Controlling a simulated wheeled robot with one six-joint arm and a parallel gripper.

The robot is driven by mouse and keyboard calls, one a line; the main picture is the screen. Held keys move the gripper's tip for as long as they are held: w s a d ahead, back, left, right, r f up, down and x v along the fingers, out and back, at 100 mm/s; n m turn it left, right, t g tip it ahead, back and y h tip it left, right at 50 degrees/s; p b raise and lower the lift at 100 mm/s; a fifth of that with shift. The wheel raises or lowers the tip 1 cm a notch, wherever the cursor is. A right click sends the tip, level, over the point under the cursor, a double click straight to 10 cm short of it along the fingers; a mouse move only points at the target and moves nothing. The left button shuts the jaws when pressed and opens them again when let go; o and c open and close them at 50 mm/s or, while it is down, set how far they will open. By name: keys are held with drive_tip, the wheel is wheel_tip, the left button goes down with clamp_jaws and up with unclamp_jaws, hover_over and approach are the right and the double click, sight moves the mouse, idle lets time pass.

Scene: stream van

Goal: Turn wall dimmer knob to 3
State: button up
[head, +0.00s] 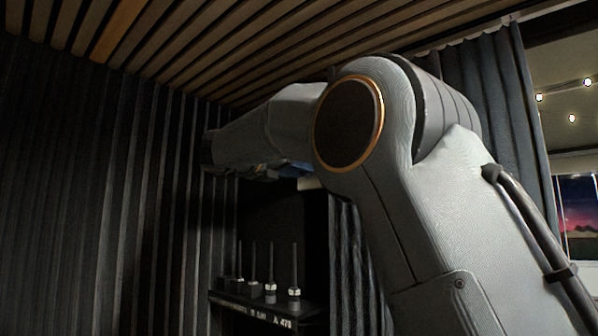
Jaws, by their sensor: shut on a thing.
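The wall dimmer knob cannot be seen in the head view. My arm reaches up from the lower right, bends at a large round joint, and stretches left toward the dark curtained wall. Its far end is in shadow, with small dark and bluish parts along its underside. I cannot make out my gripper's fingers there or anything between them. The arm covers part of the wall behind it, so what lies at its tip is hidden.
A dark shelf (262,308) below the arm holds several small devices with upright antennas, one of them at its right end (294,291). Dark pleated curtains (90,190) line the left. A slatted wooden ceiling (220,45) is close above. A window (578,215) is at right.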

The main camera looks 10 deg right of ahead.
drive_tip(key=shift+n, duration=0.3)
drive_tip(key=n+p, duration=0.5)
drive_tip(key=n, duration=0.6)
drive_tip(key=shift+r, duration=0.1)
idle(0.4)
drive_tip(key=o, duration=1.1)
drive_tip(key=shift+c, duration=0.2)
drive_tip(key=b+v, duration=0.2)
drive_tip(key=v, duration=0.6)
drive_tip(key=shift+b, duration=0.35)
